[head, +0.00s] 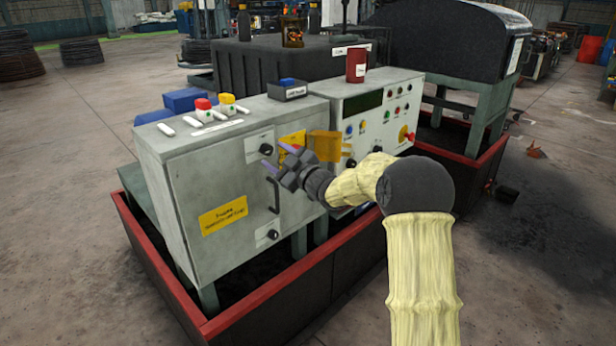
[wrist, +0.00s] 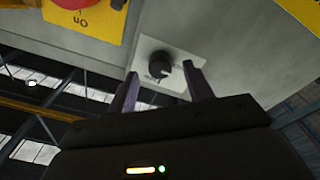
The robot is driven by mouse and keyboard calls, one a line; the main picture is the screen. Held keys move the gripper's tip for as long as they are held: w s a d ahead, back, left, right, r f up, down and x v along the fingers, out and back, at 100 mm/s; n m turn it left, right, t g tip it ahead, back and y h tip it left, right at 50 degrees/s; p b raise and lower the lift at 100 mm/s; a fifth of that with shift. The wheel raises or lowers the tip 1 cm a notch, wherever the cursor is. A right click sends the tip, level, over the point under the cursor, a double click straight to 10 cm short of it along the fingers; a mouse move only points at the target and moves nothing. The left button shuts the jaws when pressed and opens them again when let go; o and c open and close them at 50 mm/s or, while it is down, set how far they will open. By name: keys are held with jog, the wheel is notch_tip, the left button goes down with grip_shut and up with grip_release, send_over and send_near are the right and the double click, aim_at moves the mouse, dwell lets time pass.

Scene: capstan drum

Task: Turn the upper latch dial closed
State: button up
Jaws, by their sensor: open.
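The upper latch dial (head: 266,149) is a small black knob on a pale plate, high on the front of the grey cabinet (head: 230,185). In the wrist view the dial (wrist: 159,64) shows between my fingertips in the picture; its plate's lettering is too small to read. My gripper (head: 275,156) is in front of the cabinet, close to this dial, with its fingers apart and empty. In the wrist view my gripper (wrist: 161,70) has one finger on each side of the dial; I cannot tell whether they touch it. A lower dial (head: 272,234) sits below.
A dark door handle (head: 273,195) is between the two dials. A red switch (wrist: 75,3) on a yellow plate is near the upper dial. A control panel (head: 375,115) with buttons stands to the right. A red-rimmed tray (head: 250,295) surrounds the cabinet's base.

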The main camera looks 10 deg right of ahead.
jog(key=v, duration=1.5)
jog(key=shift+s+d, duration=0.15)
jog(key=shift+d, duration=0.1)
jog(key=shift+f, duration=0.1)
jog(key=s+d+f+m+g+h, duration=0.3)
jog(key=s+f+m+g+h, duration=0.2)
jog(key=s+f+m+h, duration=0.5)
jog(key=s+a+f+m+g, duration=0.1)
jog(key=s+f+m+g, duration=0.2)
jog(key=s, duration=0.7)
jog(key=s+f+m+g, duration=0.1)
jog(key=s+f+g, duration=0.3)
jog(key=s, duration=0.5)
notch_tip(320, 180, up, 25)
jog(key=g+p, duration=0.1)
jog(key=p, duration=2.2)
jog(key=shift+w+f+h+p, duration=0.15)
jog(key=shift+w+h+p, duration=0.05)
jog(key=shift+h+p, duration=0.2)
